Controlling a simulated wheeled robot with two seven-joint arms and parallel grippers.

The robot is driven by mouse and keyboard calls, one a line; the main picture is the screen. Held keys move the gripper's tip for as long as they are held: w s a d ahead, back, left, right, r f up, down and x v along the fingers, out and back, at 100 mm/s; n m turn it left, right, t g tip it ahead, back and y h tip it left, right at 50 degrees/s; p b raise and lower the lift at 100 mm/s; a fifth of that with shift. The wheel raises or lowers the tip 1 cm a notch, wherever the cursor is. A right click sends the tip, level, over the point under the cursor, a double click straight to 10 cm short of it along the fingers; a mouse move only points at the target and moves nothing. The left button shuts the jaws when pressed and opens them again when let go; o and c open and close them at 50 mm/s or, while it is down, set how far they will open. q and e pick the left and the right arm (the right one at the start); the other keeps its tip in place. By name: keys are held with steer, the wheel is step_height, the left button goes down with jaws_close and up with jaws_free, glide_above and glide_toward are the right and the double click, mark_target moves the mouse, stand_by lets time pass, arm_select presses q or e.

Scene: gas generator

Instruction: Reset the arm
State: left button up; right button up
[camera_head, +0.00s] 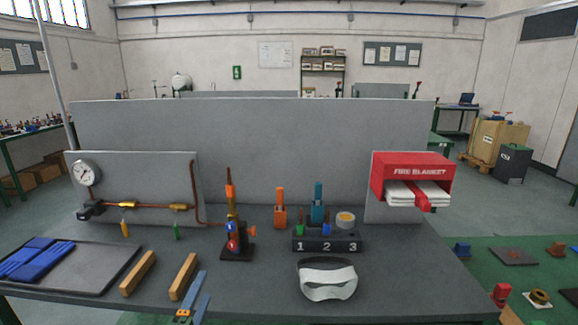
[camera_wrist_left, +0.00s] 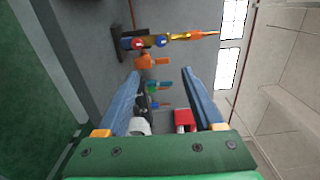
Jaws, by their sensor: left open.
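My left gripper (camera_head: 199,290) shows at the bottom of the head view, left of centre, with its blue fingers pointing up and away over the front of the grey bench (camera_head: 260,291). Its fingers are apart, with nothing between them. In the left wrist view, the open left gripper (camera_wrist_left: 160,72) has a blue finger on each side. The burner stand with red and blue knobs (camera_wrist_left: 137,43) lies beyond the fingertips there. My right gripper is in neither view.
Two wooden bars (camera_head: 138,273) and a tray (camera_head: 92,288) with blue gloves lie left of the gripper. The burner (camera_head: 237,243), numbered block (camera_head: 326,246) and white goggles (camera_head: 327,280) stand to its right. A red fire blanket box (camera_head: 411,168) hangs on the right panel.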

arm_select(q)
steer(key=s+a+f+n+g, duration=0.1)
steer(key=s+f+n+g, duration=0.25)
steer(key=f, duration=0.65)
steer(key=s+a+f+n+g+y, duration=0.1)
steer(key=s+a+f+n+g, duration=0.3)
steer(key=f, duration=0.7)
steer(key=s+d+f+n+g, duration=0.1)
steer(key=s+f+g, duration=0.1)
steer(key=s+f, duration=0.6)
steer(key=s+d+f+n+g, duration=0.1)
steer(key=s+f+n+g, duration=0.1)
steer(key=s+f, duration=0.3)
steer(key=s+d+f+n+g, duration=0.1)
steer(key=s+f+n+g, duration=0.2)
steer(key=s, duration=1)
steer(key=s+d+f+n+g, duration=0.1)
steer(key=s+f+n+g, duration=0.1)
steer(key=s+f, duration=0.6)
steer(key=shift+s+n, duration=0.35)
steer(key=shift+s, duration=0.3)
